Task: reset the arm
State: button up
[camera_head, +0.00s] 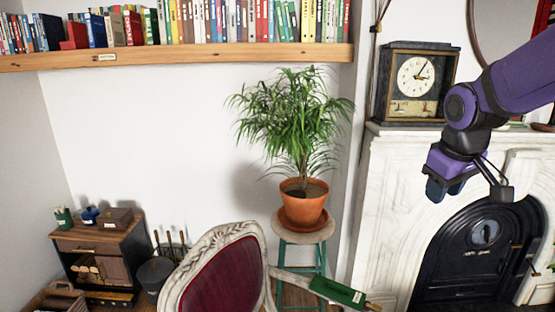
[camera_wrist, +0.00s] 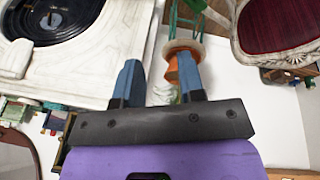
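My purple arm reaches in from the right in the head view, and my gripper (camera_head: 446,190) hangs in front of the white marble fireplace (camera_head: 385,200). In the wrist view my gripper (camera_wrist: 157,85) shows two blue fingers set well apart, with nothing between them. The wrist view appears upside down relative to the room. No object is held, and the gripper touches nothing that I can see.
A mantel clock (camera_head: 415,82) stands on the mantel behind the arm. A potted plant (camera_head: 302,203) sits on a stool (camera_head: 305,234) left of the gripper. A red-backed chair (camera_head: 225,275) stands in front. A bookshelf (camera_head: 180,55) runs along the upper left wall.

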jog(key=s+a+r+m+t, duration=0.1)
jog(key=s+r+m, duration=0.1)
jog(key=s, duration=0.7)
jog(key=s+a+r+m+y, duration=0.1)
jog(key=s+r, duration=0.1)
jog(key=s, duration=0.7)
jog(key=shift+s+r+m+t, duration=0.25)
jog(key=shift+s+m+t, duration=0.05)
jog(key=shift+m+t, duration=0.1)
